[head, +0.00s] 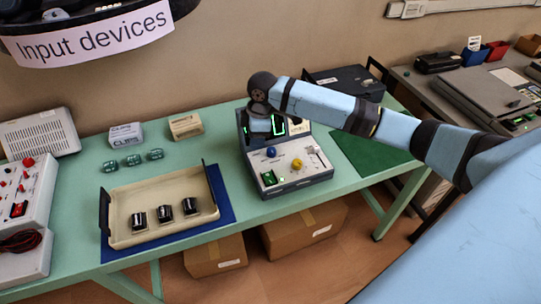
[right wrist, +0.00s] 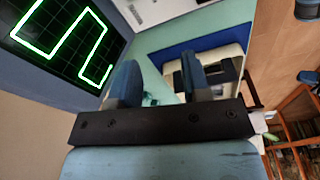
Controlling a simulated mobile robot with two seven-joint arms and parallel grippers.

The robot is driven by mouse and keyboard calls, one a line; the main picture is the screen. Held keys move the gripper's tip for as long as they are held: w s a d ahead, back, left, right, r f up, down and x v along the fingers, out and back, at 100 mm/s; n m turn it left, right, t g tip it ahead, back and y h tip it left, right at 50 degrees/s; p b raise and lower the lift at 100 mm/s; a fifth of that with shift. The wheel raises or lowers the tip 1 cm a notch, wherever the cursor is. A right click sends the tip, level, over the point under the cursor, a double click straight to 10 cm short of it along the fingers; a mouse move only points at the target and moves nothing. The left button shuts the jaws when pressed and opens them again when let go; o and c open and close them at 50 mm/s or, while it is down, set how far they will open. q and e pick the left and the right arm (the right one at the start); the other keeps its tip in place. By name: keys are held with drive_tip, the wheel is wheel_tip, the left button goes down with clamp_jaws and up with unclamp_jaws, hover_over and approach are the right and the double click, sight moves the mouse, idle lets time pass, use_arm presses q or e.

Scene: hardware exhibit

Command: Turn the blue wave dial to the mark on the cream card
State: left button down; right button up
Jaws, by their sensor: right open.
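The blue dial (head: 271,152) sits on the sloped panel of a grey console (head: 316,178), left of a yellow knob (head: 297,164). A screen (head: 279,127) with a green trace stands behind the panel, partly hidden by my right arm; it shows large in the right wrist view (right wrist: 62,36). My right gripper (head: 262,130) is above and behind the blue dial, in front of the screen. In the right wrist view its two fingers (right wrist: 158,82) are apart with nothing between them. I cannot make out the cream card or the dial's pointer. My left gripper is not in view.
A cream tray (head: 165,237) with several dark cylinders lies on a blue mat (head: 225,211) left of the console. A green mat (head: 372,152) is to the right. A red-and-white device (head: 30,215) stands at far left.

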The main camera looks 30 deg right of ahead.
drive_tip(key=g+h+b, duration=0.1)
approach(271, 150)
wheel_tip(271, 150, down, 9)
drive_tip(key=shift+a+f, duration=0.1)
drive_tip(key=shift+f, duration=0.1)
idle(0.4)
drive_tip(key=shift+n, duration=0.3)
drive_tip(key=c, duration=0.6)
